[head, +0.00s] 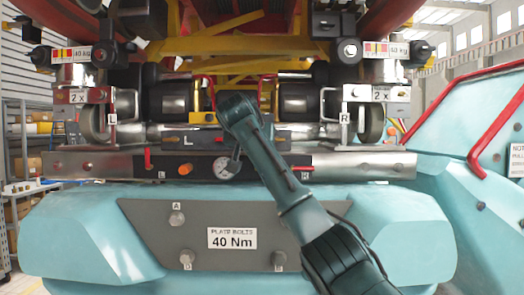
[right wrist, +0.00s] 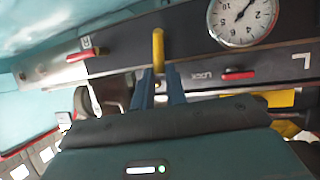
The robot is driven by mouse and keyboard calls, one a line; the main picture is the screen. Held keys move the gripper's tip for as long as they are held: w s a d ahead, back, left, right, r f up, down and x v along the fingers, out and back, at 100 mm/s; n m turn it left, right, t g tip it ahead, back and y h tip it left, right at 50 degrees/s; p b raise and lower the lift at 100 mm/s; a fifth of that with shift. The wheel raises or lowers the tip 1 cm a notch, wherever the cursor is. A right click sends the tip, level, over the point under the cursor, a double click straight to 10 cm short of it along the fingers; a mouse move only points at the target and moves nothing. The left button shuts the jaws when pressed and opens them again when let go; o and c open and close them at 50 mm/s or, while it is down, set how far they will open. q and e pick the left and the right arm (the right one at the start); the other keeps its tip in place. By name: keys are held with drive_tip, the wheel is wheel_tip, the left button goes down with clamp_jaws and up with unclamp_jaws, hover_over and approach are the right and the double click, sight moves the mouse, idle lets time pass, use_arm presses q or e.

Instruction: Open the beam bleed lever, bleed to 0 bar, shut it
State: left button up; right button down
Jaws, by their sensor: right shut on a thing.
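The yellow lever (right wrist: 158,48), which appears to be the bleed lever, stands out from the dark beam panel in the right wrist view. My right gripper (right wrist: 160,74) is shut on its end, with one finger on each side. In the head view my right arm hides this lever and most of the gripper. The round white gauge (head: 224,168) sits on the beam left of my forearm. It also shows in the right wrist view (right wrist: 243,18), cut by the top edge; its exact reading is unclear. My left gripper is not in view.
A red handle (head: 302,168) marked R lies to the right on the beam (head: 360,163). An orange knob (head: 185,169) and a red lever (head: 148,158) are at the left. A red lock handle (right wrist: 240,75) is close to the gripper. The teal body (head: 80,230) lies below.

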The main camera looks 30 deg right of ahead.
drive_tip(key=shift+w+a+f+n+h, duration=0.2)
drive_tip(key=shift+a+n+h, duration=0.15)
drive_tip(key=shift+n+h, duration=0.25)
idle(0.3)
drive_tip(key=c, duration=1.4)
unclamp_jaws()
drive_tip(key=shift+r, duration=0.15)
drive_tip(key=b+v, duration=0.4)
drive_tip(key=v, duration=0.9)
drive_tip(key=shift+r, duration=0.25)
drive_tip(key=shift+w+a, duration=0.1)
drive_tip(key=shift+f, duration=0.1)
